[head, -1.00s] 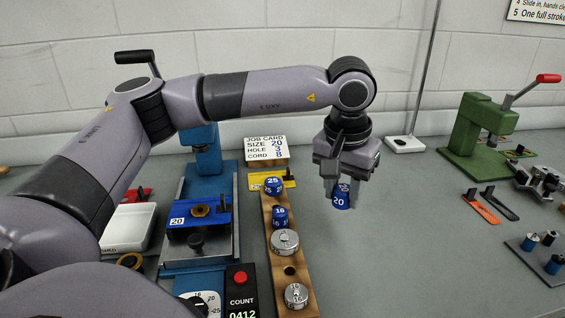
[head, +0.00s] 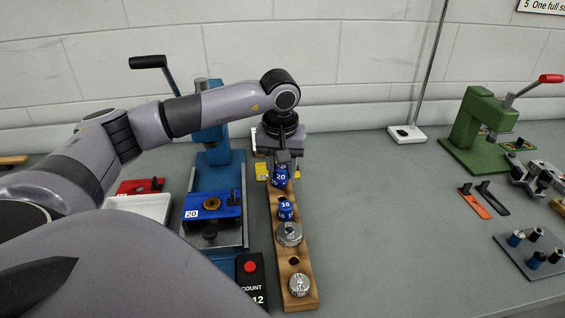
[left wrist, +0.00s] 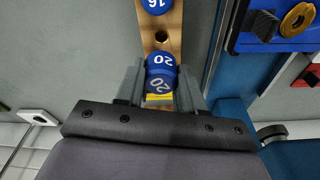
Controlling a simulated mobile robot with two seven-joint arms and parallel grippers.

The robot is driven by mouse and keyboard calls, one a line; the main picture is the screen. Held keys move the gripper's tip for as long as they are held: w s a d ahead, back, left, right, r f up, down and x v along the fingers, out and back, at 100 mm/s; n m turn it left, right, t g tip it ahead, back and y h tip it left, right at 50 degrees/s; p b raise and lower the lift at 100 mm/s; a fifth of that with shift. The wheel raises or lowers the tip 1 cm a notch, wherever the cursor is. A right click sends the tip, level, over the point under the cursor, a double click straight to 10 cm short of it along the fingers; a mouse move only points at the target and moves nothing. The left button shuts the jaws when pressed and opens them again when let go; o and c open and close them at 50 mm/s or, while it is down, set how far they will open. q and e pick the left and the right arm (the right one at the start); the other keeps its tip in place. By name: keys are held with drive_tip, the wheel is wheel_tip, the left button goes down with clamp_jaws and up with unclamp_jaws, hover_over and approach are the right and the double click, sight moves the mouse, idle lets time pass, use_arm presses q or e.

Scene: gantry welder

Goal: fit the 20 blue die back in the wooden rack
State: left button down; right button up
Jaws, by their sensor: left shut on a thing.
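The blue die marked 20 (head: 281,177) is held between the fingers of my left gripper (head: 283,165), which is shut on it. In the left wrist view the die (left wrist: 160,75) sits between both fingers (left wrist: 160,88), over the far part of the wooden rack (left wrist: 172,18). An empty hole (left wrist: 161,37) shows in the rack between this die and the blue die marked 16 (left wrist: 154,5). In the head view the rack (head: 299,301) runs toward me, with the 16 die (head: 286,210) nearer. Whether the held die touches the rack is unclear. The 25 die is hidden. My right gripper is out of view.
Silver dies (head: 289,234) and (head: 299,284) stand in the rack's near part, with an empty hole between them. A blue press (head: 213,165) stands close on the left. The bench right of the rack is clear up to the green press (head: 484,130).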

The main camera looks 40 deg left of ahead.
use_arm(q)
drive_tip(key=shift+f+b, duration=1.95)
drive_tip(key=shift+f, duration=0.7)
drive_tip(key=shift+f+b, duration=0.35)
drive_tip(key=shift+f, duration=0.2)
drive_tip(key=c, duration=0.6)
unclamp_jaws()
drive_tip(key=shift+r, duration=0.1)
drive_tip(key=r, duration=0.4)
drive_tip(key=s+r, duration=0.1)
drive_tip(key=r, duration=0.2)
drive_tip(key=shift+d, duration=0.35)
